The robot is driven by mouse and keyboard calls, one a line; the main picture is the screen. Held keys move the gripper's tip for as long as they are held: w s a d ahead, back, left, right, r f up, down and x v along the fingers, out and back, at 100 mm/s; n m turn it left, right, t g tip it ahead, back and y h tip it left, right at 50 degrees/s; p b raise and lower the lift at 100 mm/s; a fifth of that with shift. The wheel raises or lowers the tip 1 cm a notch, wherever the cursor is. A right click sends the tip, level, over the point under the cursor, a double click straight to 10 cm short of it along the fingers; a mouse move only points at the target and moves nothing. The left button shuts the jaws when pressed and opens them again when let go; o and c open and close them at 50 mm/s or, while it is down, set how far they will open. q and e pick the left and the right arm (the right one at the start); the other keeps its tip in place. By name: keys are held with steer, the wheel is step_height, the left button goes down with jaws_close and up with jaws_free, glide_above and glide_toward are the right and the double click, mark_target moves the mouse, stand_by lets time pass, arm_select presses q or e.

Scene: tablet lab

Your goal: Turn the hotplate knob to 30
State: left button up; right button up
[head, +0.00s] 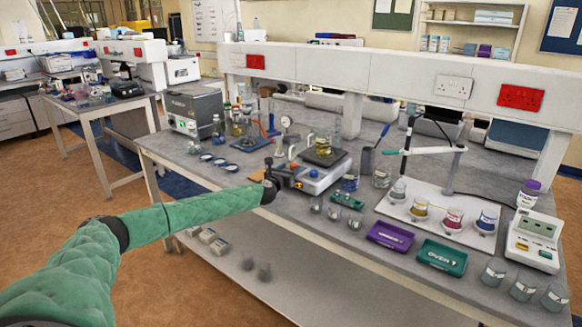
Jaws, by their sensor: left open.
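The hotplate (322,176) is a white and grey unit with a dark top plate, standing near the front edge of the bench. A glass vessel with yellowish liquid (324,150) sits on its top. My left arm, in a green sleeve, reaches in from the left. My left gripper (273,172) is open at the hotplate's left front corner. Small orange spots show on the front beside it. The knob is too small and partly covered by the gripper to make out, so I cannot tell its setting or whether the fingers touch it. My right gripper is not in view.
Several small glass beakers (334,212) and a green rack (347,201) stand right of the hotplate. Purple (390,236) and teal (441,257) trays lie farther right. A grey boxy instrument (195,112) stands behind left. Bare bench (228,176) lies left of the gripper.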

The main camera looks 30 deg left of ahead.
arm_select(q)
steer(key=shift+w+a, duration=0.1)
steer(key=shift+w, duration=0.75)
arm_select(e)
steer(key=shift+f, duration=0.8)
arm_select(q)
steer(key=c, duration=1)
steer(key=shift+o, duration=0.2)
steer(key=shift+f, duration=0.1)
